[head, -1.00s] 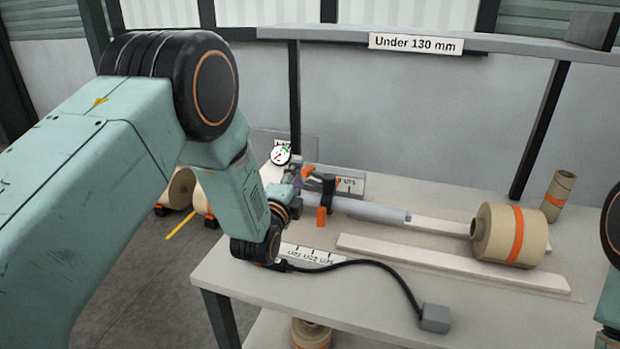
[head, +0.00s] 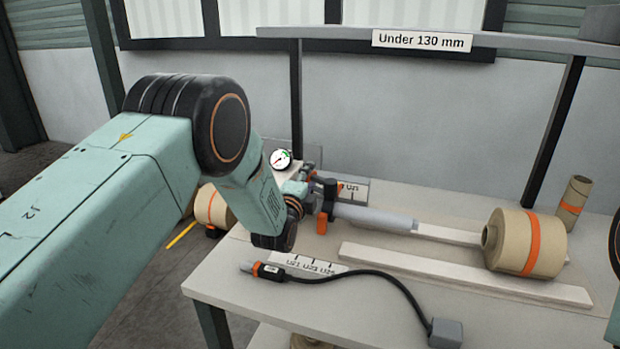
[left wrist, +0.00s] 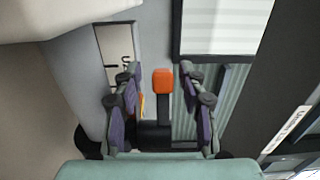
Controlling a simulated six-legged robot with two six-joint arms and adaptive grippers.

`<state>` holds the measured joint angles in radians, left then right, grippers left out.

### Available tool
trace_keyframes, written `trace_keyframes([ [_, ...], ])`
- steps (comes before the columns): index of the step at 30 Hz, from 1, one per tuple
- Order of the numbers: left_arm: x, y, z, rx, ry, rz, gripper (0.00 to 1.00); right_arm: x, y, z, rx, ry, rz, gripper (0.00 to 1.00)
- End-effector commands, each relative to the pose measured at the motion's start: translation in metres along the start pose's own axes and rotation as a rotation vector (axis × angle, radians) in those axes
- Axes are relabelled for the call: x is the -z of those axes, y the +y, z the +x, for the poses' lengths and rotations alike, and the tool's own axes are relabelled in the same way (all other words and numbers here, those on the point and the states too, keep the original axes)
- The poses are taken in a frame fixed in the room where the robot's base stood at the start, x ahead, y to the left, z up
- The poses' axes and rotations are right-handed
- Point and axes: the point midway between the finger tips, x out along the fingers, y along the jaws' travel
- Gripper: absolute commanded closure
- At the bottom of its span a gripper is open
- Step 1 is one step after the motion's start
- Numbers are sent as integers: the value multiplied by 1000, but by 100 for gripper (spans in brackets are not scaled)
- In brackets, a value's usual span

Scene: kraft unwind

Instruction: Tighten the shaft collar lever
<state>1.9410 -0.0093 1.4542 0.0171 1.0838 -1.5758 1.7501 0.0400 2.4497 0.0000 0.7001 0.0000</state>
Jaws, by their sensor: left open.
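The shaft collar (head: 330,200) is a black clamp around the left part of a grey shaft (head: 375,217) on the table. An orange part (head: 322,223) hangs below it. My left gripper (head: 307,178) is at the collar's upper left, partly hidden by its own wrist. In the left wrist view, the left gripper (left wrist: 160,75) has its two fingers apart. An orange-tipped black lever (left wrist: 163,80) shows between them, with gaps on both sides. I cannot tell its depth between the fingers. My right gripper is out of view.
A dial gauge (head: 280,159) stands behind my wrist. A cabled handheld device (head: 263,270) lies at the table's front left beside a marked label (head: 308,265). A kraft roll (head: 528,243) is at the shaft's right end. A pale rail (head: 460,275) lies in front.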

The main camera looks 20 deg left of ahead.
Motion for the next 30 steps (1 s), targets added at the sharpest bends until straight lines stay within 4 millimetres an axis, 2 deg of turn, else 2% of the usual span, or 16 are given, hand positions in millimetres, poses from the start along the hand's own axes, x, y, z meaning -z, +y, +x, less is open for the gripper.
trace_keyframes([
  [4, 0, 0, 8, 1, 0, 0, 58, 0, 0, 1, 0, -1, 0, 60],
  [14, 0, 0, 11, 0, 0, 0, 59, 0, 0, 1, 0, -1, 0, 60],
  [28, 0, -1, 11, 1, 0, 0, 99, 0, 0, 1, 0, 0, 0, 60],
  [30, 0, -1, 11, 2, 0, 0, 100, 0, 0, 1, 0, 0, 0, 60],
])
